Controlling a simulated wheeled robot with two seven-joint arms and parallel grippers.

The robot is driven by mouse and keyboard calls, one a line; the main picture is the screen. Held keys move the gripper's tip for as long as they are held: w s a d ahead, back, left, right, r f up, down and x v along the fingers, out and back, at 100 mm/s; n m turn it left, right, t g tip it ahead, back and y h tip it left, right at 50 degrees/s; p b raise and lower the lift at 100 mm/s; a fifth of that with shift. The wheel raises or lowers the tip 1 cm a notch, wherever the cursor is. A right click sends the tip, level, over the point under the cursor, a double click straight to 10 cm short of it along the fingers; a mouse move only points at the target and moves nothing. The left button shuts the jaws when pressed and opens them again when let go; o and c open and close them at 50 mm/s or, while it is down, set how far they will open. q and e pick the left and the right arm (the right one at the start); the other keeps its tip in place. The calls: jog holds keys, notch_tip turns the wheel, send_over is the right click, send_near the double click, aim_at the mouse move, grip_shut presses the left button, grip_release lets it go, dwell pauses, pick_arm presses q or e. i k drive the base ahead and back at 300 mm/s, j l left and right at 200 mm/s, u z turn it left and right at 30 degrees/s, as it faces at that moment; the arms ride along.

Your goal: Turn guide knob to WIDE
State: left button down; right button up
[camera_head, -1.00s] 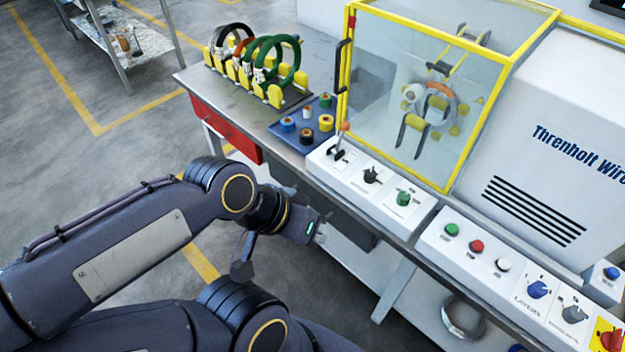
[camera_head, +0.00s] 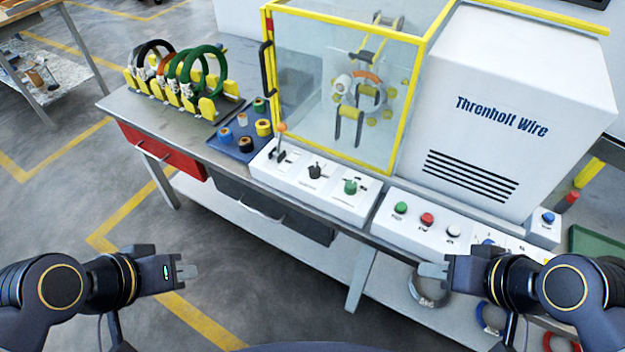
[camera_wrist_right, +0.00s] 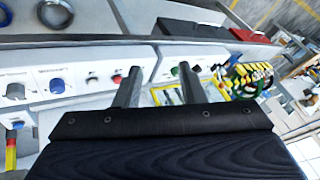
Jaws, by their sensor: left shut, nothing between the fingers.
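The front panels carry several knobs, and I cannot read which one is the guide knob. A black knob (camera_head: 315,171) and a green knob (camera_head: 350,187) sit on the left panel. A blue knob (camera_head: 488,242) on the right panel is partly hidden by my right arm; it also shows in the right wrist view (camera_wrist_right: 57,85) beside a grey knob (camera_wrist_right: 15,91). My left gripper (camera_head: 190,271) is shut and empty, in front of the bench at left. My right gripper (camera_head: 436,270) is open and empty, in front of the right panel, its two fingers apart in the wrist view (camera_wrist_right: 158,88).
A lever with an orange tip (camera_head: 280,137) stands beside the black knob. Green (camera_head: 401,208), red (camera_head: 427,219) and white (camera_head: 453,231) buttons line the right panel. A clear yellow-framed guard (camera_head: 335,80) rises behind. Coils on a rack (camera_head: 205,105) and a blue tray (camera_head: 226,147) are left.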

aim_at(314, 171)
jog(key=i+l+u, duration=0.15)
jog(key=u, duration=0.2)
jog(key=i+l+u, duration=0.1)
jog(key=u, duration=0.3)
jog(key=l, duration=0.1)
